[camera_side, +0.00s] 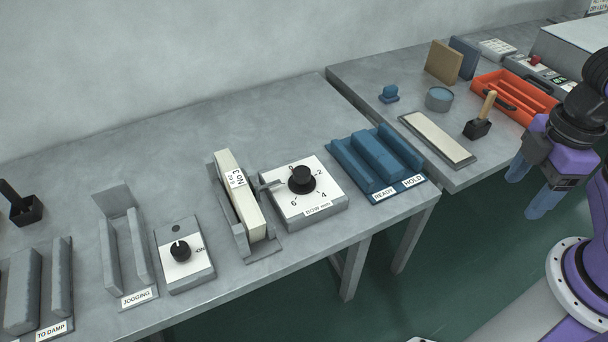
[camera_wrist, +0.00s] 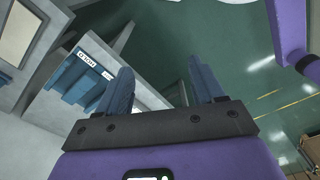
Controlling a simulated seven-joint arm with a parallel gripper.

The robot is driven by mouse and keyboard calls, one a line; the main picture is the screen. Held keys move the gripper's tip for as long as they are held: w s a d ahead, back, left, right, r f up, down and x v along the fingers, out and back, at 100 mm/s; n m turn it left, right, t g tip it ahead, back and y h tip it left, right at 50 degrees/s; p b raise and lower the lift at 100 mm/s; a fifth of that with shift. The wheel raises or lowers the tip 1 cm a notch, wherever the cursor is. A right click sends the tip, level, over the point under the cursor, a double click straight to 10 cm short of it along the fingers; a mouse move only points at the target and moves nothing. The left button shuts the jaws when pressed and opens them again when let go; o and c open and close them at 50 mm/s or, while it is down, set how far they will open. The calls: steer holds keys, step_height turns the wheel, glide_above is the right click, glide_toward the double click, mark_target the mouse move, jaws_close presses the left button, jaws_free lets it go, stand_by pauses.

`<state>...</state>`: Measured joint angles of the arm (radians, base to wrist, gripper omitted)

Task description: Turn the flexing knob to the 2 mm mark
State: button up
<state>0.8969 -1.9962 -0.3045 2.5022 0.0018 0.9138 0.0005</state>
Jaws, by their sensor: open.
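The flexing knob (camera_side: 302,178) is black and sits on a white-topped box (camera_side: 324,208) labelled "BOW mm", in the middle of the side view. Marks 0, 2, 4 and 6 ring it, with 2 on its right side. I cannot tell which mark the knob points at. My gripper (camera_side: 531,188) is open and empty, far to the right of the knob, beyond the bench's front edge. In the wrist view its two blue fingers (camera_wrist: 160,72) stand apart over the green floor. The knob is not visible there.
A block marked No3 (camera_side: 241,195) stands in a grey holder just left of the knob box. A blue READY/HOLD rack (camera_side: 375,163) is at its right, also in the wrist view (camera_wrist: 82,80).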

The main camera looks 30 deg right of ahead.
steer(key=shift+w+a, duration=0.1)
steer(key=m+t+y, duration=0.3)
steer(key=m, duration=0.1)
glide_above(302, 171)
steer(key=s+d, duration=0.5)
steer(key=f, duration=0.1)
steer(key=x, duration=1.7)
steer(key=shift+d+f, duration=0.15)
steer(key=shift+f, duration=0.2)
steer(key=c, duration=1)
steer(key=shift+c, duration=0.2)
